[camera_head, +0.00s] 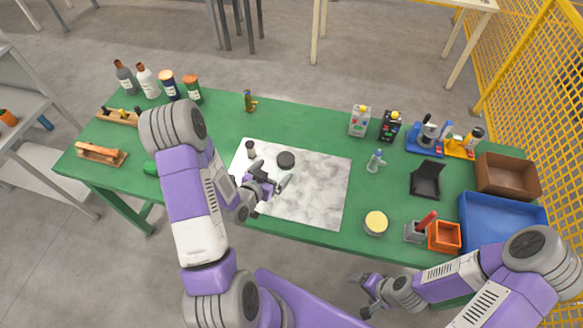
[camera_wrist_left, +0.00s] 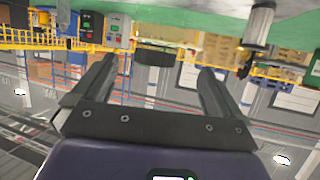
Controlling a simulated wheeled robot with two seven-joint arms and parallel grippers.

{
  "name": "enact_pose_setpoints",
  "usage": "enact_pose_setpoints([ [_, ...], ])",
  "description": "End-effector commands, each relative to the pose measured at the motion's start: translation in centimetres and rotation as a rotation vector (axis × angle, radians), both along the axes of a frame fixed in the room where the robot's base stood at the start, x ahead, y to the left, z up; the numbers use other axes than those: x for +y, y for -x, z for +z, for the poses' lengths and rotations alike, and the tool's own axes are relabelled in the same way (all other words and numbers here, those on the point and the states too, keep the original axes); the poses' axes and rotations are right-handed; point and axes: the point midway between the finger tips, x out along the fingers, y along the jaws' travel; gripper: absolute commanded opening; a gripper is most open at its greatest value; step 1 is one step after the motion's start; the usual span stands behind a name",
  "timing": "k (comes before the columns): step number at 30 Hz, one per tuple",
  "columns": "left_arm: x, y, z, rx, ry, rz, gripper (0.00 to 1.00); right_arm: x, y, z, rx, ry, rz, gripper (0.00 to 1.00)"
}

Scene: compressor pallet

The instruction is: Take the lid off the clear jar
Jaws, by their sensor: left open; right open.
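A round black lid (camera_head: 285,160) shows over the marble board in the head view. The clear jar's walls are hard to make out against the board. In the left wrist view, which is upside down, the black lid (camera_wrist_left: 154,57) stands off the table, between and beyond the fingertips. My left gripper (camera_head: 273,175) is open just in front of the lid, with its fingers spread to either side; it also shows in the left wrist view (camera_wrist_left: 157,66). I see no contact with the lid. My right gripper (camera_head: 362,294) is open and empty, off the table's front edge.
A small dark-topped container (camera_head: 250,149) stands left of the lid, close to the left gripper; it also shows in the left wrist view (camera_wrist_left: 258,27). The marble board (camera_head: 318,192) is otherwise clear. A cream-topped round tin (camera_head: 376,222) and a small bottle (camera_head: 375,160) stand to the right.

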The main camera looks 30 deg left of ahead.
Motion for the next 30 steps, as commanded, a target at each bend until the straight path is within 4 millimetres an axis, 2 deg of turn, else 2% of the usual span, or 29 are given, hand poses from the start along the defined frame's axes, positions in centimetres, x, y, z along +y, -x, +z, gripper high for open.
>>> enact_pose_setpoints([
  [1, 0.0, 0.0, -1.4, 0.001, 0.000, 0.000, 1.00, 0.0, 0.0, -1.4, 0.001, 0.000, 0.000, 0.89],
  [3, 0.0, 0.0, -2.4, 0.001, 0.001, 0.000, 1.00, 0.0, 0.0, -2.4, 0.001, 0.000, 0.000, 0.89],
  [9, 0.0, 0.0, -4.5, 0.001, 0.001, 0.000, 1.00, 0.0, 0.0, -4.5, 0.000, 0.000, 0.000, 0.89],
  [14, 0.0, -0.9, -5.0, 0.000, -0.001, 0.000, 1.00, 0.0, 0.0, -4.7, 0.000, 0.000, 0.000, 0.89],
  [30, -0.7, -6.8, -7.6, 0.001, 0.000, -0.001, 1.00, 0.0, 0.0, -4.6, 0.000, 0.000, 0.000, 0.89],
])
